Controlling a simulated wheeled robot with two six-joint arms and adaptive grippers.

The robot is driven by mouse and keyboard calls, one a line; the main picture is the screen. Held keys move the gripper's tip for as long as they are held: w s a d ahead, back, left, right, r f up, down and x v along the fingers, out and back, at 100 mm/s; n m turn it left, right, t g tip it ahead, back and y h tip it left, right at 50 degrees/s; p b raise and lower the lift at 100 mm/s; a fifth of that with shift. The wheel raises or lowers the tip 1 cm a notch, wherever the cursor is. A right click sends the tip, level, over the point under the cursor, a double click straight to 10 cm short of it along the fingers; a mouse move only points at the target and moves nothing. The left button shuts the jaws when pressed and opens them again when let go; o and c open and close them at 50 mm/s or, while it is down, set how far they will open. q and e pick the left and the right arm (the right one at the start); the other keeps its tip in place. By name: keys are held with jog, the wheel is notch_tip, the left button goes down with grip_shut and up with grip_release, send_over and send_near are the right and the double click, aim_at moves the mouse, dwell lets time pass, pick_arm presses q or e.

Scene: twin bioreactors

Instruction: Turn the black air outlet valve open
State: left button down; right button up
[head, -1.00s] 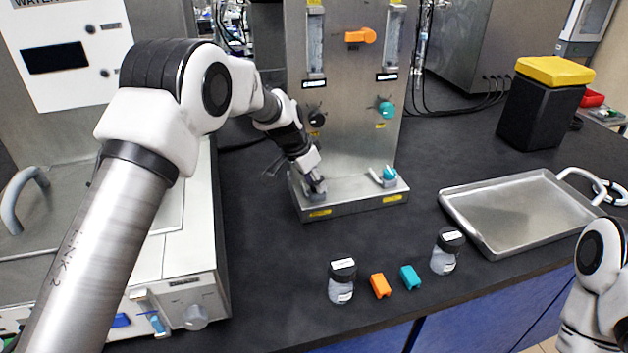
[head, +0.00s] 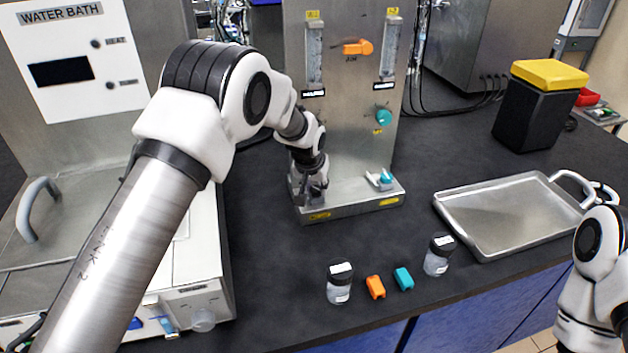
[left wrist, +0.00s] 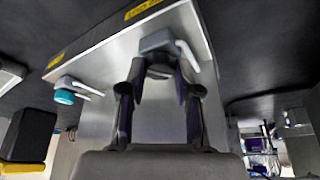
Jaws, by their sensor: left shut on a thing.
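My left gripper (head: 311,188) is down at the left end of the steel stand's base (head: 350,200). In the left wrist view the gripper (left wrist: 160,75) has its fingers on either side of the dark cap of the left base valve, shut on it. This valve (left wrist: 168,42) has a grey body and a pale lever pointing to the lower right of that view. In the head view my gripper hides most of it. A matching teal-capped valve (head: 381,178) stands at the base's right end, and it also shows in the wrist view (left wrist: 66,95).
The stand's panel carries an orange knob (head: 357,47) and a teal knob (head: 384,117). Two jars (head: 339,284) (head: 438,255), an orange block (head: 375,287) and a teal block (head: 404,279) stand in front. A metal tray (head: 480,245) lies right; the water bath (head: 75,70) stands left.

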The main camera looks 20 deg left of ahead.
pick_arm(q)
jog(key=shift+d+f+n+y+b, duration=0.1)
jog(key=shift+f+n+y+b, duration=0.4)
jog(key=shift+n, duration=0.5)
jog(key=n+b, duration=0.2)
jog(key=n+y+b, duration=0.1)
jog(key=n+b, duration=0.1)
jog(key=shift+d+r+g, duration=0.1)
jog(key=shift+d+g, duration=0.1)
jog(key=shift+g, duration=0.2)
jog(key=n+y+b, duration=0.1)
jog(key=n, duration=0.1)
jog(key=shift+w+r+n+g, duration=0.1)
jog(key=shift+n+g, duration=0.3)
jog(key=shift+d+n+g, duration=0.1)
jog(key=shift+n+g, duration=0.2)
jog(key=shift+n, duration=0.7)
jog(key=shift+y+b, duration=0.3)
jog(key=c, duration=1.2)
grip_release()
jog(key=o, duration=0.4)
jog(key=shift+w, duration=0.15)
